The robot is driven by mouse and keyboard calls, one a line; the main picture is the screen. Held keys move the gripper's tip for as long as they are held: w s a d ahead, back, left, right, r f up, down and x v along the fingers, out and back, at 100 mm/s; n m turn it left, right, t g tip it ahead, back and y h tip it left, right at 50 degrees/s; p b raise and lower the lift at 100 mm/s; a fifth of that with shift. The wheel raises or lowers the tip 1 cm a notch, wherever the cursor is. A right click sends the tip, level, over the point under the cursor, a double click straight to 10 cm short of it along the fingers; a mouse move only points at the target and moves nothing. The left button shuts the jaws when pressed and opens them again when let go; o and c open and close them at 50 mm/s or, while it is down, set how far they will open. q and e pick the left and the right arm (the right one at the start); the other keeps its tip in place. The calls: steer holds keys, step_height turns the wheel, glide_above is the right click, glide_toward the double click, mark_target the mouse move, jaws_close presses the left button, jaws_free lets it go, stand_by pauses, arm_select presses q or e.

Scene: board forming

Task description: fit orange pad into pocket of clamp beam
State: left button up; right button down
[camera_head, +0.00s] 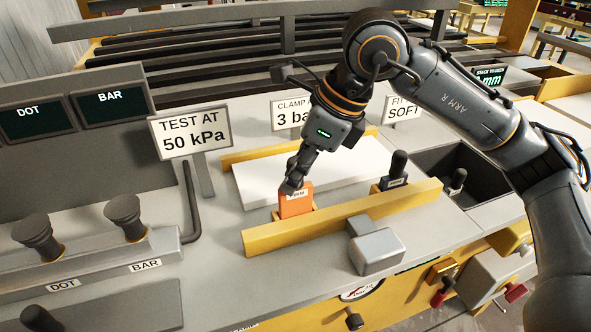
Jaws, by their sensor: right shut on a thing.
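The orange pad (296,206) is upright at the far side of the front yellow beam (350,217), left of its middle. It has a white label on its upper part, partly covered by the fingers. My right gripper (295,184) is shut on the pad's top and points downward. The pad's lower edge meets the yellow beam area; I cannot tell whether it sits in the pocket or just above it. My left gripper is not in view.
A white board (258,188) lies behind the front beam, with a second yellow beam (240,157) behind it. A dark block with a black handle (397,166) stands right of the pad. A grey block (378,251) sits in front. A dark bin (428,166) is at right.

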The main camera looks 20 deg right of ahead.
steer(key=shift+f+b, duration=1.55)
steer(key=shift+f, duration=0.2)
steer(key=c, duration=1.1)
jaws_free()
steer(key=shift+o, duration=0.2)
steer(key=v, duration=1.2)
